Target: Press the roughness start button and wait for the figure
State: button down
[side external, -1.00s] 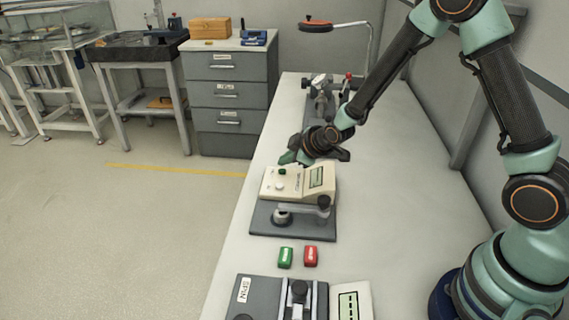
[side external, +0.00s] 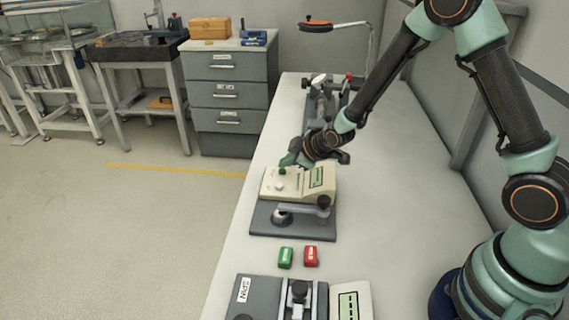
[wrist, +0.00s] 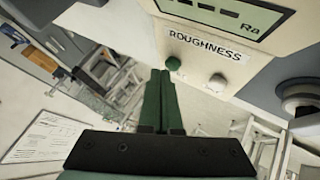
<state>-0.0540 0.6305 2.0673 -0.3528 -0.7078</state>
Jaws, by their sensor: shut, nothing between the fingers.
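The roughness unit is a cream box (side external: 313,190) on a dark grey base. In the wrist view its label (wrist: 208,46) reads ROUGHNESS. A round green button (wrist: 173,63) sits beside a pale round knob (wrist: 217,81); the green button also shows in the side view (side external: 282,171). The display (wrist: 232,12) shows dashes and "Ra". My gripper (wrist: 161,72) is shut and empty, its green fingertips close beside the green button in the picture. I cannot tell whether they touch it. In the side view my gripper (side external: 288,159) is just above the unit's far left part.
A green block (side external: 286,257) and a red block (side external: 311,256) lie in front of the unit. A device labelled SPIN (side external: 262,297) stands nearest the camera. Another metal device (side external: 321,100) is behind my gripper. The right side of the bench is clear.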

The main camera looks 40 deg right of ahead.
aim_at(287, 175)
jog(key=shift+f, duration=0.55)
dwell(0.5)
jog(key=shift+r, duration=0.95)
jog(key=shift+r, duration=0.1)
jog(key=shift+r, duration=2.4)
